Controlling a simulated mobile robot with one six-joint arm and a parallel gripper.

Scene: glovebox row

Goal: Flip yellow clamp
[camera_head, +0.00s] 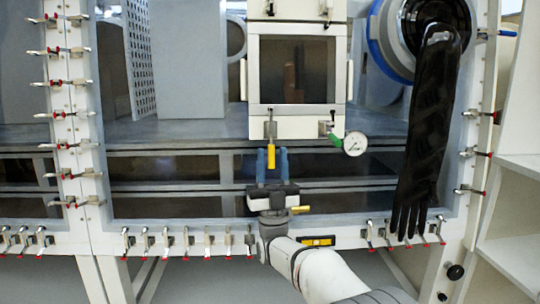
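The yellow clamp (270,157) hangs at the lower left of the small white-framed door, its yellow handle pointing down below its metal mount. My gripper (272,160) comes up from below, with its two blue fingers standing on either side of the lower part of the handle. The fingers are apart, and a gap shows between them and the handle. Whether the handle is at the same depth as the fingers is hard to tell from this one view.
A black glove (424,130) hangs at the right. Red-tipped clamps line the frame below and at both sides. White shelves (515,220) stand far right.

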